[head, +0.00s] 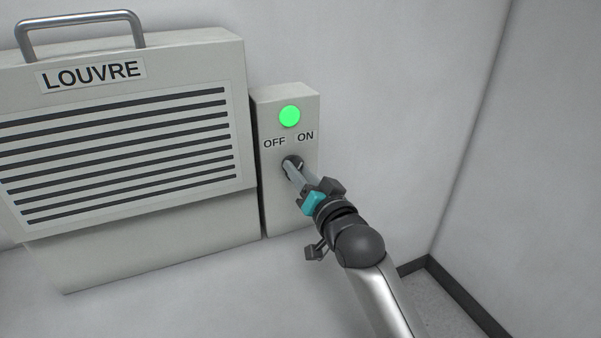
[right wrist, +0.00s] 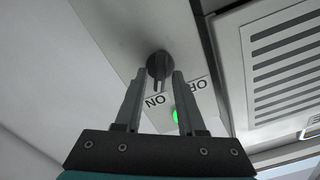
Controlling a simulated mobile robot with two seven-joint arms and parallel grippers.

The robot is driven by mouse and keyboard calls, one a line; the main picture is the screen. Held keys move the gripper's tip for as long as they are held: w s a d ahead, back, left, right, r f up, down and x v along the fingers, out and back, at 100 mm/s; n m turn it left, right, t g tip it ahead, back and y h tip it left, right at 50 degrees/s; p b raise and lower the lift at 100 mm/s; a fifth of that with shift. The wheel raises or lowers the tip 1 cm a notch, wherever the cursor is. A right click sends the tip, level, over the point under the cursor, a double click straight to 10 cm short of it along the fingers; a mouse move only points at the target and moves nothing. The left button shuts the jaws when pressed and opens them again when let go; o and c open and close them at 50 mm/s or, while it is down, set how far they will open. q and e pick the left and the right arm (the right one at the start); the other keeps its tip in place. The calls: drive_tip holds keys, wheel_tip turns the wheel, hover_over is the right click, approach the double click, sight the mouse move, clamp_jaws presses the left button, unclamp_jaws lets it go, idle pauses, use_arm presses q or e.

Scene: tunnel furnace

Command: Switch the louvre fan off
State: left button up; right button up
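The louvre fan's switch box (head: 278,205) is a grey panel on the wall with OFF and ON labels and a lit green lamp (head: 289,116). Its dark rotary knob (head: 290,161) is below the labels, mostly hidden by my gripper in the head view. In the right wrist view the knob (right wrist: 160,66) shows its narrow handle pointing towards the ON label. My right gripper (head: 294,172) is at the knob. In the right wrist view its fingertips (right wrist: 159,73) are apart, one on each side of the handle, with gaps showing. My left gripper is not in view.
The louvre unit (head: 125,140), with dark slats and a metal top handle (head: 80,25), stands directly left of the switch box. Bare wall (head: 410,90) is to the right, meeting another wall at a corner with a dark skirting (head: 465,300).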

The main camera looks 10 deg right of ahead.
clamp_jaws()
idle(0.5)
drive_tip(key=shift+r+n+p, duration=0.15)
drive_tip(key=shift+n+p, duration=0.65)
drive_tip(key=shift+p, duration=0.25)
drive_tip(key=shift+a+n+p, duration=0.15)
drive_tip(key=shift+n+p, duration=1.55)
drive_tip(key=shift+n, duration=0.9)
drive_tip(key=shift+a+n+p, duration=0.1)
drive_tip(key=shift+n+p, duration=1.6)
drive_tip(key=shift+n, duration=0.9)
